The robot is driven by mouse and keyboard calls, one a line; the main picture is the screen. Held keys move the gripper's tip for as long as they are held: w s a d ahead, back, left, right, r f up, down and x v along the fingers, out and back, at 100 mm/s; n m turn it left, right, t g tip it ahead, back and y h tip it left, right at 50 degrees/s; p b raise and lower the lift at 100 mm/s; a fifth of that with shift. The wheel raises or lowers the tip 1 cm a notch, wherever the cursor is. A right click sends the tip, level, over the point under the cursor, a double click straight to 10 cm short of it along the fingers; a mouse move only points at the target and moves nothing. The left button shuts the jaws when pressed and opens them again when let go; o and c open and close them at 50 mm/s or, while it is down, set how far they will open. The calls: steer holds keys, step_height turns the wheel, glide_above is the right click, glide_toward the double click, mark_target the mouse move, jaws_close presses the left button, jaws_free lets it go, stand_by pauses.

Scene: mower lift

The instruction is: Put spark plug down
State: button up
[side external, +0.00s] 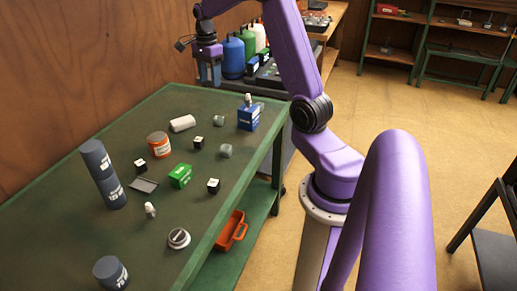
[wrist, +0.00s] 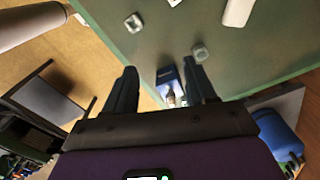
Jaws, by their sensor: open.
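A blue box (side external: 248,119) stands near the far right corner of the green table. A small pale piece that looks like the spark plug (side external: 248,99) sits upright on top of it. The wrist view shows the blue box (wrist: 167,77) and the plug-like piece (wrist: 171,98) between my fingers in the picture. My gripper (side external: 210,84) is open and empty, raised above and apart from the box. Its two fingers (wrist: 160,72) are spread wide. A similar small pale piece (side external: 150,210) stands near the table's front; I cannot tell what it is.
The green table (side external: 215,204) holds several small boxes, jars and cans, including an orange-labelled can (side external: 159,145), a green box (side external: 180,176) and stacked dark cans (side external: 103,174). Coloured bottles (side external: 233,57) stand on a bench behind. An orange bin (side external: 231,231) sits below.

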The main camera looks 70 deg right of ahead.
steer(key=s+a+r+n, duration=0.1)
steer(key=s+a+n, duration=0.3)
steer(key=a+n, duration=0.65)
steer(key=s+a+n, duration=0.4)
steer(key=a+n, duration=0.2)
steer(key=a, duration=0.9)
steer(key=s+a+f+n, duration=0.1)
steer(key=s+a+n, duration=0.2)
steer(key=s+n, duration=0.6)
steer(key=s+a+f+n, duration=0.1)
steer(key=s+a+n, duration=0.2)
steer(key=s+n, duration=0.6)
steer(key=s, duration=0.3)
steer(key=shift+s+f, duration=0.2)
steer(key=shift+f, duration=0.1)
